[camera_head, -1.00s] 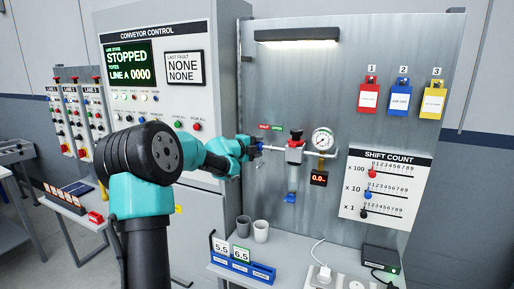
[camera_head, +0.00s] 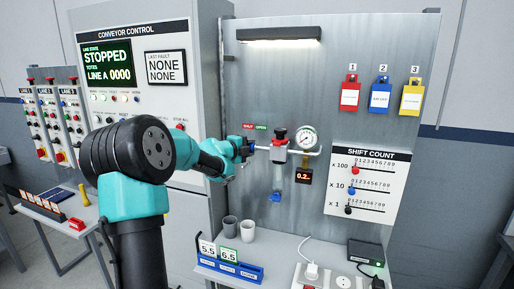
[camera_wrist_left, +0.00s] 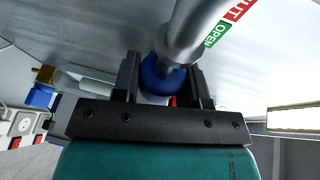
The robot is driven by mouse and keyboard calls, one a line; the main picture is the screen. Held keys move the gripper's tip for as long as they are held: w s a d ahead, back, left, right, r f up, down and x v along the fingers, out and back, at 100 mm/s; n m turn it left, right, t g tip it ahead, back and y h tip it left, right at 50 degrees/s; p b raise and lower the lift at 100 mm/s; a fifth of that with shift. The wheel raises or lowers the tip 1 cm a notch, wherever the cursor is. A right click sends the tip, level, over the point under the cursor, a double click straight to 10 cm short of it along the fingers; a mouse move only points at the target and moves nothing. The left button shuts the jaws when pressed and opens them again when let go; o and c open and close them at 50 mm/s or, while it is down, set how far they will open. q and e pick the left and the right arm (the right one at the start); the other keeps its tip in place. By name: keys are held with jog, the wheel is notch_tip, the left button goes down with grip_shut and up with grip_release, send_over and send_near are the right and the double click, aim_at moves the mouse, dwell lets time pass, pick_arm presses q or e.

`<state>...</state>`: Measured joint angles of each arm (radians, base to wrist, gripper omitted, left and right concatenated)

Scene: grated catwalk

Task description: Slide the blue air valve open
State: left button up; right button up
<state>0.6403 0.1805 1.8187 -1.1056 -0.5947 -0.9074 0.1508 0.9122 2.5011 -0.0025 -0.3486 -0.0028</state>
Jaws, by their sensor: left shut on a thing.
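The blue air valve (camera_head: 252,147) sits on the air line below the red SHUT label (camera_head: 248,126) and the green OPEN label (camera_head: 261,126). My left gripper (camera_head: 248,149) is shut on it. In the left wrist view the blue ring of the valve (camera_wrist_left: 158,76) lies between the two dark fingers around the grey pipe (camera_wrist_left: 197,30). The small readout (camera_head: 304,175) shows about 0.2. My right gripper is in no view.
A power strip (camera_head: 312,272) and a black box (camera_head: 365,252) are at the right. The conveyor control cabinet (camera_head: 150,100) stands behind my left arm.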

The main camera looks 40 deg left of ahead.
pick_arm(q)
jog(key=o, duration=0.9)
jog(key=shift+w+d, duration=0.1)
jog(key=shift+d, duration=0.1)
jog(key=s+r, duration=0.1)
jog(key=s, duration=1)
jog(key=s+d+r, duration=0.1)
jog(key=s, duration=0.5)
jog(key=shift+s+r, duration=0.1)
jog(key=shift+r, duration=0.2)
